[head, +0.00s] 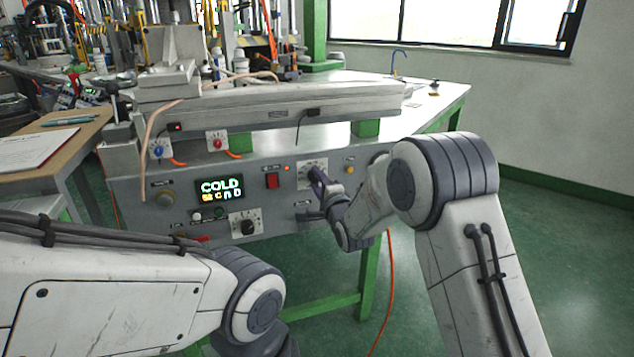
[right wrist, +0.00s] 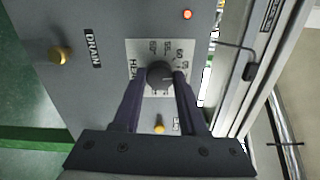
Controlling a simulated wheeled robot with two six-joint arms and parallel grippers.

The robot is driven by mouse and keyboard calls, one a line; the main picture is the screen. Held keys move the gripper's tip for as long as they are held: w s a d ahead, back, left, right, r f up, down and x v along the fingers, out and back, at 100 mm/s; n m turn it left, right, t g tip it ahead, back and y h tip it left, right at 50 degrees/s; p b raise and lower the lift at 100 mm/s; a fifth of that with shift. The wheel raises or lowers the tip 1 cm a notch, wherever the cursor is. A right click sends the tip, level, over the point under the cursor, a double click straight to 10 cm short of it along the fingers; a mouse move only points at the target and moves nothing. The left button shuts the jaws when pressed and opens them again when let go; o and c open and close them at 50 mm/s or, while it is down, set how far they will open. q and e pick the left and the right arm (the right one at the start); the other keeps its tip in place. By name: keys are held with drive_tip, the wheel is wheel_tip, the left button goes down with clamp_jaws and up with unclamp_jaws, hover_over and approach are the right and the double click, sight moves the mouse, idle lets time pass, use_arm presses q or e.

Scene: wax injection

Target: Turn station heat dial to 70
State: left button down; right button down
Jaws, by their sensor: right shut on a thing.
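The heat dial is a dark round knob (right wrist: 159,74) on a pale scale plate (right wrist: 133,50) in the right wrist view. The plate carries partly covered lettering and numbers, among them what looks like 60. I cannot read surely where the knob points. My right gripper (right wrist: 158,80) has its two dark fingers shut on the knob, one on each side. In the head view the plate (head: 312,168) shows on the station's front panel, with my right gripper (head: 317,186) against it, hiding the knob. A lit display (head: 220,189) reads COLD. My left gripper is not in view.
A brass knob (right wrist: 61,55) sits by the DRAIN label. An orange hose (head: 388,290) hangs at the right. The floor right of the bench is clear.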

drive_tip(key=shift+m, duration=2)
drive_tip(key=shift+f, duration=0.1)
drive_tip(key=shift+c, duration=2.2)
unclamp_jaws()
drive_tip(key=p+v, duration=0.1)
drive_tip(key=v, duration=0.9)
drive_tip(key=shift+s, duration=0.2)
drive_tip(key=shift+d, duration=0.1)
